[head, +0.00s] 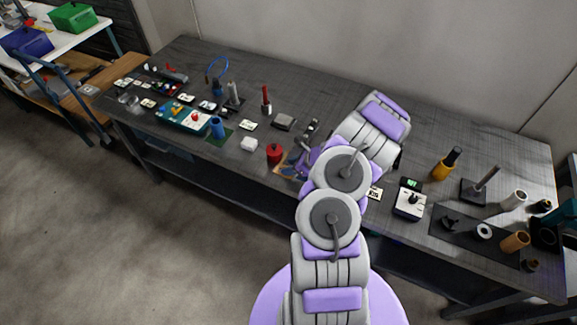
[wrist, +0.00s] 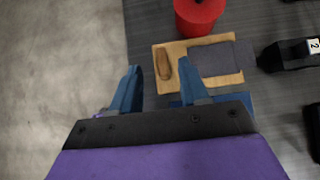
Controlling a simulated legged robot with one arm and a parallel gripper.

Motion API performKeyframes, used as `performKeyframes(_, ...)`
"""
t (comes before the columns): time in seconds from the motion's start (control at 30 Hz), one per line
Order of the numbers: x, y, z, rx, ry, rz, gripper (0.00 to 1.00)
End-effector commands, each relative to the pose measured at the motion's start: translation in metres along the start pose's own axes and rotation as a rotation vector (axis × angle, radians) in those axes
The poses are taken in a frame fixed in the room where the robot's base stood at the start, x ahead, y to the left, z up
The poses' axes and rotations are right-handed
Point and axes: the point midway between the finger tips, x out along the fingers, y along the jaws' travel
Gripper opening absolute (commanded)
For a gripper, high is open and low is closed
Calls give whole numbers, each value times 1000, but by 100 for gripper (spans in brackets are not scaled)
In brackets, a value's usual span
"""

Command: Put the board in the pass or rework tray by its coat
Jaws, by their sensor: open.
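My gripper (wrist: 159,67) is open, its two blue fingers apart with nothing held between them. In the head view it is mostly hidden behind my arm, near the table's front edge. Ahead of and below the fingers in the wrist view lies a flat tan piece (wrist: 210,41) with a brown oval object (wrist: 164,64) and a dark grey sheet (wrist: 222,59) on it. A teal, board-like piece (head: 172,120) with coloured parts lies on the left of the table. I cannot tell for certain which item is the board, nor which are the pass and rework trays.
A red can (head: 275,154) stands close to my gripper. A white block (head: 249,144) and a blue cup (head: 217,127) stand left of it. A white device with a green display (head: 410,202) and a dark mat (head: 465,232) with several parts are to the right.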

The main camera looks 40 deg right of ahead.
Motion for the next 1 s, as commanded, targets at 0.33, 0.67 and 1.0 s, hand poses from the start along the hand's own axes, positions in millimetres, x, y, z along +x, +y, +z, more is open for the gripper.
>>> performKeyframes(0.33,45,-6,-6,3,-1,4,45)
performKeyframes(0.67,52,-4,-4,3,0,2,45)
performKeyframes(1.0,51,-5,-4,4,-1,3,10)
